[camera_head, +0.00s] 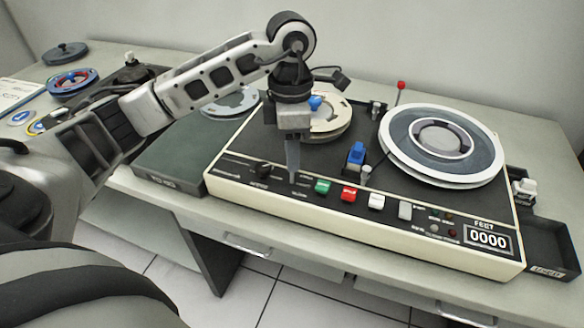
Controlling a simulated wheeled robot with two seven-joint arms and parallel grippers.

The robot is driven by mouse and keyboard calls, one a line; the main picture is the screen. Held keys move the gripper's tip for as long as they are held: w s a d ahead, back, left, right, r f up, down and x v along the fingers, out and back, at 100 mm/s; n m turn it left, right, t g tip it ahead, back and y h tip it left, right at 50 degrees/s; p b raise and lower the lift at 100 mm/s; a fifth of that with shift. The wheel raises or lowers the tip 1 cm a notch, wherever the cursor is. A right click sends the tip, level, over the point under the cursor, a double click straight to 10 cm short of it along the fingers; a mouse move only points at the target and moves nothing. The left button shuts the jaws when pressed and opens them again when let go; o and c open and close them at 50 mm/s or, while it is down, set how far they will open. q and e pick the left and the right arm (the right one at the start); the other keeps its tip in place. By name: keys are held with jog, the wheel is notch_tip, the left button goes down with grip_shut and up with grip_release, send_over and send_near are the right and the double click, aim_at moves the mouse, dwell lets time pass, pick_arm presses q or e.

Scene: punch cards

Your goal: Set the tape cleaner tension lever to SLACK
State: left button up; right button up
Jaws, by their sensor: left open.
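The tape cleaner (365,232) is a cream-edged machine with a dark top on the grey table. A red-tipped lever (401,87) stands upright at the back. I cannot tell for certain which one is the tension lever. My left gripper (292,172) is open and points down over the front left of the deck, just right of the black knob. It holds nothing visible, and its fingers overlap in this view. My right gripper is out of view.
A large reel (441,144) sits at the right and a cream reel (331,120) behind my gripper. A blue block (356,153) stands mid-deck. Green (322,187), red (349,193) and white buttons line the front, near a 0000 counter (488,240). A dark tray (550,248) is at the right.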

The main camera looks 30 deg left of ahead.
pick_arm(q)
notch_tip(320, 180, down, 4)
jog(key=shift+s+d, duration=0.1)
jog(key=shift+s, duration=0.05)
jog(key=shift+f, duration=0.4)
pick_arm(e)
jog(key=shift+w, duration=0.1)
